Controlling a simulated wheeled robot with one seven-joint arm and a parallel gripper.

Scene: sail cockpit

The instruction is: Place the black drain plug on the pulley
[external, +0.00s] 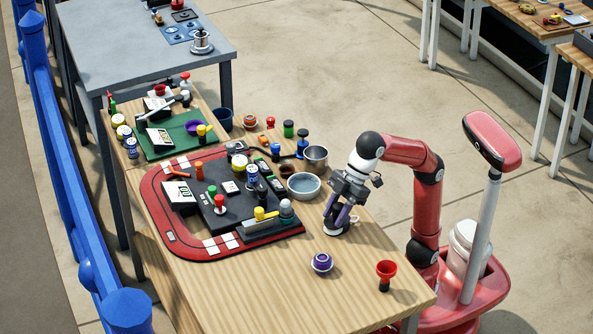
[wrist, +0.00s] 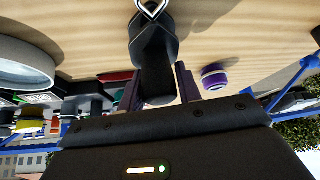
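A black piece, which looks like the drain plug (wrist: 156,45), stands between my gripper's purple fingers in the wrist view. It has a dark stem and a wider end with a white-edged mark. In the external view my gripper (external: 338,214) points down at the table's right side, with a black-and-white piece (external: 334,230) at its fingertips, low at the tabletop. In the wrist view the fingers (wrist: 157,88) flank the stem closely; whether they press on it is unclear. A purple ring-shaped piece with a pale band, likely the pulley (external: 322,263), sits on the table nearer the front; it also shows in the wrist view (wrist: 214,76).
A red funnel-like cup (external: 386,274) stands at the front right. A water-filled bowl (external: 303,187) and a metal cup (external: 316,157) are behind my gripper. A red-edged mat (external: 165,236) with several items fills the left. The front-middle wood is clear.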

